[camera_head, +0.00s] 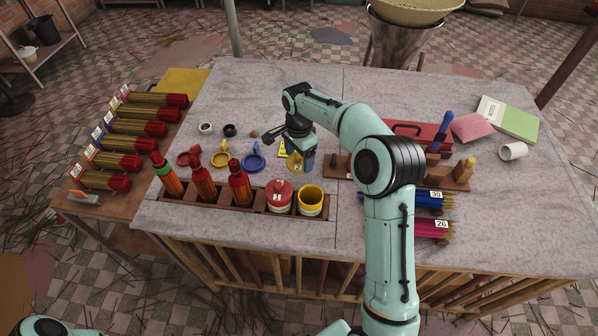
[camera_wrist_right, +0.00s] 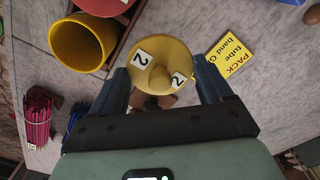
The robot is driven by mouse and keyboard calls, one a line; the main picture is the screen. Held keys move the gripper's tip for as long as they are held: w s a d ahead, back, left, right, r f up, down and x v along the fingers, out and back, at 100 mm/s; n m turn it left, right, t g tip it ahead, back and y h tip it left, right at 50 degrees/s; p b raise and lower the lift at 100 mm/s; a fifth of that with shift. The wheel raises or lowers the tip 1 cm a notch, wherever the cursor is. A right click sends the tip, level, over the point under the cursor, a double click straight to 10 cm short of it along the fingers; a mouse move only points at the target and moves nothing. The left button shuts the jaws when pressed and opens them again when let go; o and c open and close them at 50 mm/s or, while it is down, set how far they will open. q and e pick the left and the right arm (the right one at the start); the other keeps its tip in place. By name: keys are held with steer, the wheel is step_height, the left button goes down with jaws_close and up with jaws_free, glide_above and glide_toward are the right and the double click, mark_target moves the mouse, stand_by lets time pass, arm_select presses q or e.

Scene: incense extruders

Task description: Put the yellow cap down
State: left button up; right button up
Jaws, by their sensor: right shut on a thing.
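My right gripper (camera_head: 300,158) is over the marble table, behind the rack of tubes. It is shut on the yellow cap (camera_wrist_right: 158,62), a round disc with a central knob and two white "2" labels. In the right wrist view the cap sits between the blue fingers (camera_wrist_right: 163,80). In the head view only a part of the cap (camera_head: 294,164) shows beside the fingers. I cannot tell whether it touches the table. The open yellow cylinder (camera_head: 311,203) stands at the rack's right end and also shows in the wrist view (camera_wrist_right: 78,42). My left gripper is out of view.
The wooden rack (camera_head: 243,205) also holds a red-capped cylinder (camera_head: 279,195) and several tubes. A blue ring-like lid (camera_head: 254,158) lies left of my right gripper. A yellow card (camera_wrist_right: 240,55) lies nearby. The red toolbox (camera_head: 420,131) stands to the right. Free marble lies behind the gripper.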

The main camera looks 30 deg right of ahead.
mark_target(299, 177)
steer(key=shift+w+f, duration=0.1)
steer(key=shift+f, duration=0.45)
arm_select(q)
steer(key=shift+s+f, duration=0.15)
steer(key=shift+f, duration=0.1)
arm_select(e)
steer(key=shift+f, duration=2.95)
steer(key=shift+f, duration=0.1)
steer(key=o, duration=0.9)
steer(key=shift+o, duration=0.2)
step_height(299, 177, up, 12)
steer(key=shift+r+p, duration=0.1)
steer(key=shift+p, duration=0.25)
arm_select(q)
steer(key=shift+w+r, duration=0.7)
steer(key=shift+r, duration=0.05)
